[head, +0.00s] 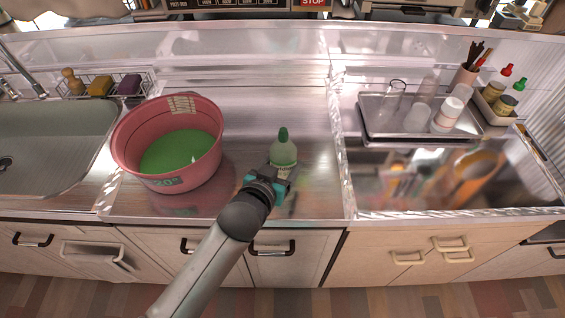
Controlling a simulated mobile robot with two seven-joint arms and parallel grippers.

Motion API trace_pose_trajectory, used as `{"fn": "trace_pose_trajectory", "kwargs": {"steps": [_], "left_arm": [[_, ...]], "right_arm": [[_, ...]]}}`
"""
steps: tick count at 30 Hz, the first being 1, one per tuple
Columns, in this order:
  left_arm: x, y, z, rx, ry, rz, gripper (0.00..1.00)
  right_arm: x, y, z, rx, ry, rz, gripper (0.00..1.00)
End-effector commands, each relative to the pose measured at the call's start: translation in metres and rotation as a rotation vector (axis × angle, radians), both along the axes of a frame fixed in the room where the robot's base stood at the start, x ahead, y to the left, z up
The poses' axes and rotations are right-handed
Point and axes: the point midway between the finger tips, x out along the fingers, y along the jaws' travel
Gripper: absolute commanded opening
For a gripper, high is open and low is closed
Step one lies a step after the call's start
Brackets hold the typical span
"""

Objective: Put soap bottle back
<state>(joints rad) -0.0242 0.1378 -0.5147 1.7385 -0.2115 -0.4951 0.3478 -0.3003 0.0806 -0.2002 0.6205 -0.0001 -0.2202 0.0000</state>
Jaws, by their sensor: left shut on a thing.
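The soap bottle (284,151) is pale green with a dark green cap. It stands upright, or nearly so, over the steel counter right of the pink tub. My left gripper (278,173) is shut on its lower part from the front; the gripper hides the bottle's base, so I cannot tell whether it touches the counter. My right gripper is not in view.
A pink tub (118,140) of green liquid stands left of the bottle. A wire rack (135,73) with sponges sits behind the sink (40,150). A tray (375,118) with glasses and jars lies right. Counter behind the bottle is clear.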

Motion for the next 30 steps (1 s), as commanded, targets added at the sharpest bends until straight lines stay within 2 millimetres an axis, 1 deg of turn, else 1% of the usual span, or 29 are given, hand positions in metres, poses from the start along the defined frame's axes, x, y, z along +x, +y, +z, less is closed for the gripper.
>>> {"fn": "trace_pose_trajectory", "kwargs": {"steps": [1, 6, 9, 15, 18, 20, 23, 30], "left_arm": [[0.000, 0.000, -0.002, 0.000, 0.001, 0.000, 0.71], [0.000, 0.000, -0.001, 0.000, 0.001, 0.000, 0.90], [0.000, 0.000, -0.001, 0.000, 0.001, 0.000, 1.00], [0.000, 0.000, -0.001, 0.000, 0.001, 0.000, 1.00], [0.000, 0.000, 0.003, 0.000, 0.000, 0.000, 1.00], [-0.005, 0.002, 0.004, 0.000, 0.002, 0.000, 1.00], [-0.016, 0.006, 0.009, 0.001, 0.003, 0.000, 1.00], [-0.054, 0.020, 0.026, 0.001, 0.004, 0.000, 1.00]], "right_arm": [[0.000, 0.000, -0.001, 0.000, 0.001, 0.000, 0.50], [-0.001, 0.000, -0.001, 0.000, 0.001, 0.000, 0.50], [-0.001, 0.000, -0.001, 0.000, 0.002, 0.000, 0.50], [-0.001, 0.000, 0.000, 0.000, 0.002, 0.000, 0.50], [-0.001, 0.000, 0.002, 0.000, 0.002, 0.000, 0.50], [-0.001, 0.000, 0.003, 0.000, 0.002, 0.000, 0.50], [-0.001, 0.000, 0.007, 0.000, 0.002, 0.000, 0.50], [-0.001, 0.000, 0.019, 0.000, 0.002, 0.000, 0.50]]}}
